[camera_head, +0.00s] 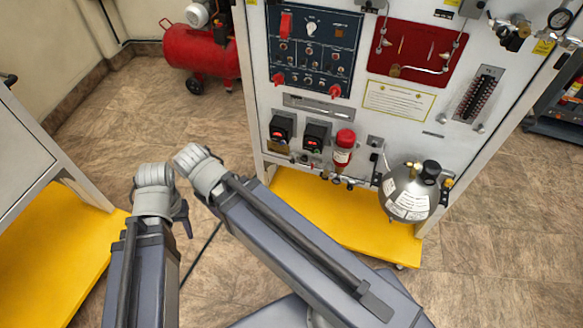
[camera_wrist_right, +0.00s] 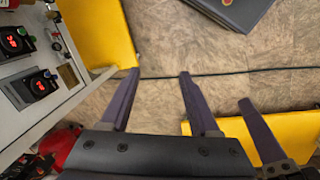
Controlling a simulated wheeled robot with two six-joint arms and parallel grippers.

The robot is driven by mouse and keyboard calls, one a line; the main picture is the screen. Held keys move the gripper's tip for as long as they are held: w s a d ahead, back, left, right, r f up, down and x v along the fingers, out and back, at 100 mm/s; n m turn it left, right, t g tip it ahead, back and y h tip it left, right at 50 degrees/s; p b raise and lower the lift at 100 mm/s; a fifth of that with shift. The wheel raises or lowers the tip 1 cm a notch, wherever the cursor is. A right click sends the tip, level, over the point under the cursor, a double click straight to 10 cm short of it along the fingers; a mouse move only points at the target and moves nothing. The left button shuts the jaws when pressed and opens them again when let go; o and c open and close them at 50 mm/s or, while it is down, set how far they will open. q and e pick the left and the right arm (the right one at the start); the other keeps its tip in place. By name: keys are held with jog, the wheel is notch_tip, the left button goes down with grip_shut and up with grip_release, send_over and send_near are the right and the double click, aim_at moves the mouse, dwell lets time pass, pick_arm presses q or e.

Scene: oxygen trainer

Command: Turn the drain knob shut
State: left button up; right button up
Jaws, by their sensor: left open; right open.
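The white trainer panel (camera_head: 350,120) stands at the upper right of the head view. Small knobs and fittings (camera_head: 337,180) line its lower edge below a red canister (camera_head: 343,150); I cannot tell which one is the drain knob. My left gripper (camera_head: 186,218) is open, left of the panel and apart from it, partly hidden by its wrist. My right gripper (camera_wrist_right: 160,72) is open and empty in the right wrist view, over the floor beside the panel. In the head view my right arm hides it. One left finger also shows beside it.
A silver tank (camera_head: 409,192) hangs at the panel's lower right, above a yellow base (camera_head: 345,225). A red compressor (camera_head: 203,48) stands behind on the left. A white cabinet (camera_head: 25,150) is at the left. A black cable (camera_wrist_right: 225,73) crosses the floor.

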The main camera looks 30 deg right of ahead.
jog(key=w+d+f+n+t+h+b, duration=0.1)
jog(key=w+d+f+n+b, duration=0.1)
jog(key=w+d+f+b, duration=0.3)
jog(key=w+d+f+n+t+h+b, duration=0.1)
jog(key=w+d+f+n+h+b, duration=0.15)
jog(key=f+b, duration=0.45)
jog(key=n+t+h+b, duration=0.85)
jog(key=n+b, duration=1.15)
jog(key=b, duration=2)
send_near(292, 163)
jog(key=shift+w+d+f+t, duration=0.15)
jog(key=shift+w+d+t, duration=0.05)
jog(key=shift+d+t, duration=0.3)
jog(key=shift+w, duration=0.1)
jog(key=x, duration=0.7)
jog(key=shift+w+d, duration=0.15)
jog(key=shift+d, duration=0.15)
jog(key=shift+c, duration=0.4)
